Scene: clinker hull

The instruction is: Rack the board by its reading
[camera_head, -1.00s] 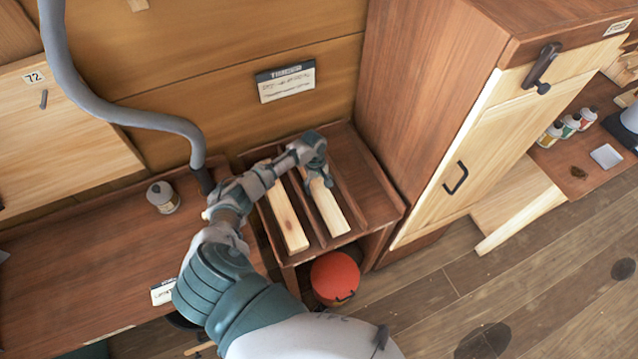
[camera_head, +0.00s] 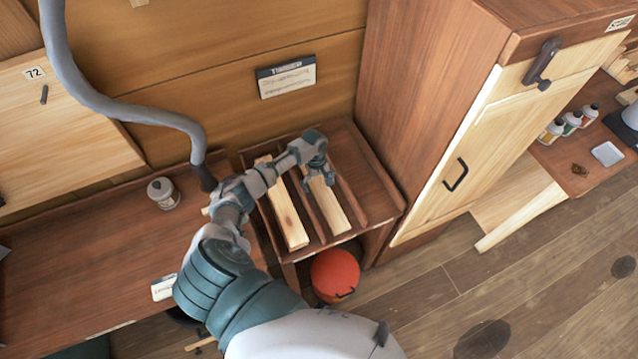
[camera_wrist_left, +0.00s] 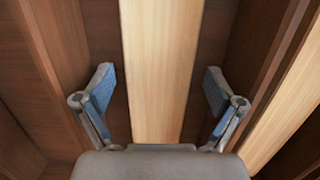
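Two pale boards lie in separate slots of a brown wooden rack, a left board (camera_head: 284,212) and a right board (camera_head: 333,211). My left gripper (camera_head: 319,176) is over the far end of the right board. In the left wrist view the gripper (camera_wrist_left: 158,88) is open, with one blue-padded finger on each side of a board (camera_wrist_left: 158,60) and a visible gap to both edges. Another board (camera_wrist_left: 290,105) shows at the right there. The rack (camera_head: 378,190) has dividers between its slots. I cannot read any marking on the boards. My right gripper is not in view.
A label card (camera_head: 286,78) hangs on the wall behind the rack. A tall cabinet (camera_head: 440,130) stands close on the right. A red round container (camera_head: 335,275) sits below the rack. A grey hose (camera_head: 110,108) and a small jar (camera_head: 163,193) are on the left.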

